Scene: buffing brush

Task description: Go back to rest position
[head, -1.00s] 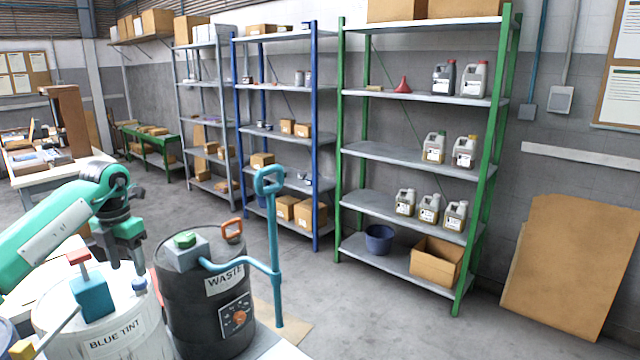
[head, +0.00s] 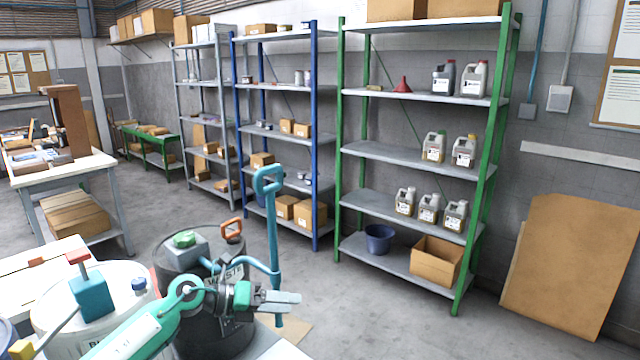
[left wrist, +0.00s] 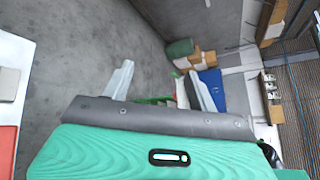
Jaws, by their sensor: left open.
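My left gripper (head: 292,302) is in front of the black WASTE drum (head: 185,335) and points to the right, roughly level. My right gripper is in neither view.
A white drum (head: 45,312) with a teal pump stands left of the WASTE drum. A blue hand pump (head: 271,230) rises close behind my gripper. Green (head: 400,150) and blue (head: 316,150) shelving stands at the back. The floor (head: 360,310) to the right is clear.

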